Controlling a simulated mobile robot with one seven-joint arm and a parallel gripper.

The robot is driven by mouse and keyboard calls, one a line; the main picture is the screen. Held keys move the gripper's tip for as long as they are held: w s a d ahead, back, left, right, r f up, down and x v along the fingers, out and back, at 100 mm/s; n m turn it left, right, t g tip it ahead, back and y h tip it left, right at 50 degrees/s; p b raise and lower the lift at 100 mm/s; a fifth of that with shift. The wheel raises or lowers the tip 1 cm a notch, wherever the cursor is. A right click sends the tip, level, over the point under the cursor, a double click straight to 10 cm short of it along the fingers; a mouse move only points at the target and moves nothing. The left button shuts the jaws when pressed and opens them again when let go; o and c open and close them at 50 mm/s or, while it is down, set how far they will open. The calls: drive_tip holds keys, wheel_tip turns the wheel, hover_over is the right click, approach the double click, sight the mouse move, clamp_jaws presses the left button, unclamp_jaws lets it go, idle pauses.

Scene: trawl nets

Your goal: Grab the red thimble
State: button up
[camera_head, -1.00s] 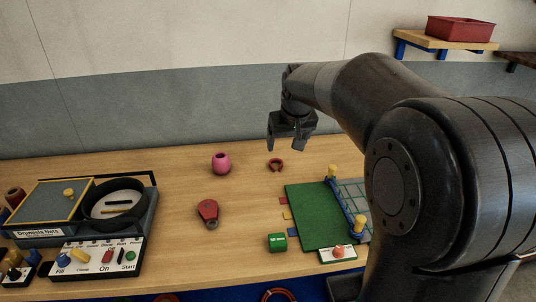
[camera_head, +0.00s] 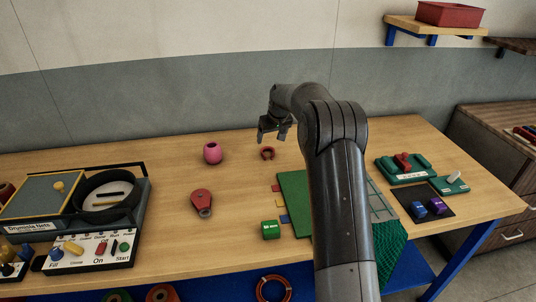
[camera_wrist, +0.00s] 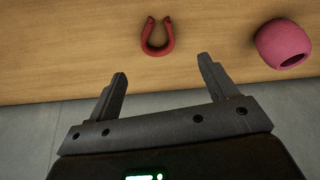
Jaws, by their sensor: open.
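The red thimble (camera_head: 267,154), a small horseshoe-shaped piece, lies flat on the wooden table (camera_head: 240,180) toward its back edge. In the wrist view the thimble (camera_wrist: 158,52) is at the top centre, with its gap facing the top of the picture. My gripper (camera_head: 274,137) is open and empty above the back of the table. In the wrist view my gripper's fingers (camera_wrist: 162,70) are spread, with the thimble beyond their tips and between their lines. The thimble is not touched.
A red pulley-like piece (camera_head: 202,202) and a green block (camera_head: 270,230) lie nearer the front. A green mat (camera_head: 293,190) is partly behind my arm. The table around the thimble is clear.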

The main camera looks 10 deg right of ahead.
sight(268, 150)
drive_tip(key=x, duration=0.4)
drive_tip(key=shift+w+f, duration=0.15)
drive_tip(key=shift+f, duration=0.2)
drive_tip(key=shift+w+d+x, duration=0.15)
drive_tip(key=shift+x, duration=1.15)
drive_tip(key=shift+w+d+x, duration=0.1)
drive_tip(key=shift+x, duration=1.25)
drive_tip(key=shift+r, duration=0.15)
drive_tip(key=c, duration=1.1)
